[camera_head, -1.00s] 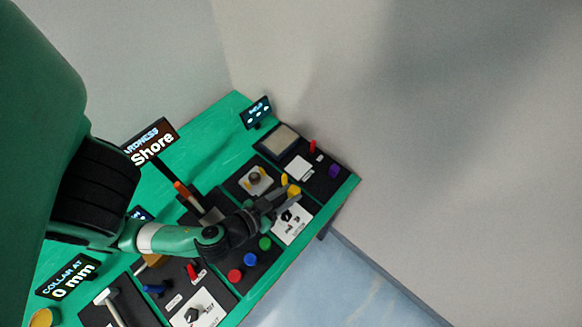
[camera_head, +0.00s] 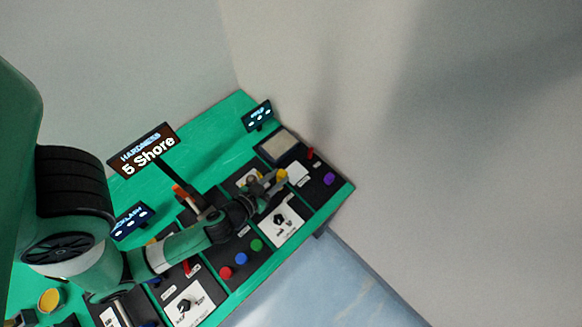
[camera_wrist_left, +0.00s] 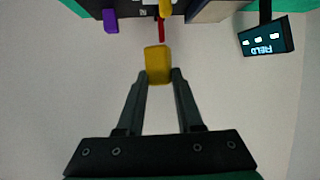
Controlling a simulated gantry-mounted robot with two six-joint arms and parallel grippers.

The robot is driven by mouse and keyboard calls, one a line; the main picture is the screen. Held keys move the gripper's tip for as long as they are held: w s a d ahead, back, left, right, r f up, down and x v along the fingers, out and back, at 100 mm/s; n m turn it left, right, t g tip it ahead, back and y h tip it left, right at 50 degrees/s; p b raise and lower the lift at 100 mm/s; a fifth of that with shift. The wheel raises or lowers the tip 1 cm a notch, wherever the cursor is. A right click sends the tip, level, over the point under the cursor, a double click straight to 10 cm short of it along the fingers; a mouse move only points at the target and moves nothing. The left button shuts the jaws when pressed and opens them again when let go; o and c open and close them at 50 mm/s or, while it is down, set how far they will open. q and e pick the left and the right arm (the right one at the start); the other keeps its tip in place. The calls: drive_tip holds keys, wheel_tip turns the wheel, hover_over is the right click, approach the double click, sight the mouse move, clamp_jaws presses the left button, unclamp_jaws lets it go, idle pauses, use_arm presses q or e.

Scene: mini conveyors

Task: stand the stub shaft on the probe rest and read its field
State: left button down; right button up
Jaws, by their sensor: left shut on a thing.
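My left gripper (camera_head: 277,181) reaches over the far-right panels. In the left wrist view my left gripper (camera_wrist_left: 158,75) is shut on a yellow block (camera_wrist_left: 158,64), seemingly the stub shaft, held between its fingertips. The yellow block (camera_head: 282,174) also shows at the gripper's tip in the head view. The field display (camera_head: 257,115) stands behind the far panel and shows only dashes; it is upside down in the left wrist view (camera_wrist_left: 266,39). I cannot tell which fixture is the probe rest. My right gripper is not in view.
The far panel has a grey-beige pad (camera_head: 277,144), a white plate (camera_head: 298,172), a red piece (camera_head: 310,153) and a purple piece (camera_head: 328,180). Red, blue and green buttons (camera_head: 241,258) line the near side.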

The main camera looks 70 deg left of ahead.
use_arm(q)
drive_tip(key=shift+w+a+f+p, duration=0.15)
drive_tip(key=shift+w+a+p, duration=0.25)
drive_tip(key=shift+w+a, duration=0.65)
drive_tip(key=w+a+f, duration=0.1)
drive_tip(key=f, duration=0.1)
drive_tip(key=w+a+f+b, duration=0.1)
drive_tip(key=f, duration=0.1)
drive_tip(key=w+a+f+b, duration=0.1)
drive_tip(key=w+f, duration=0.1)
drive_tip(key=shift+a+f, duration=0.1)
drive_tip(key=shift+f, duration=0.1)
drive_tip(key=shift+w+a+f+b, duration=0.1)
drive_tip(key=shift+a+f+b, duration=0.05)
drive_tip(key=shift+f+b, duration=1.5)
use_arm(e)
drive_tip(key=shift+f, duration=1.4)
use_arm(q)
drive_tip(key=shift+f, duration=0.15)
drive_tip(key=shift+f, duration=0.2)
drive_tip(key=c, duration=0.6)
unclamp_jaws()
drive_tip(key=shift+o, duration=0.2)
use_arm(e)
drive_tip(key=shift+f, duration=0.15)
use_arm(q)
drive_tip(key=shift+r, duration=0.1)
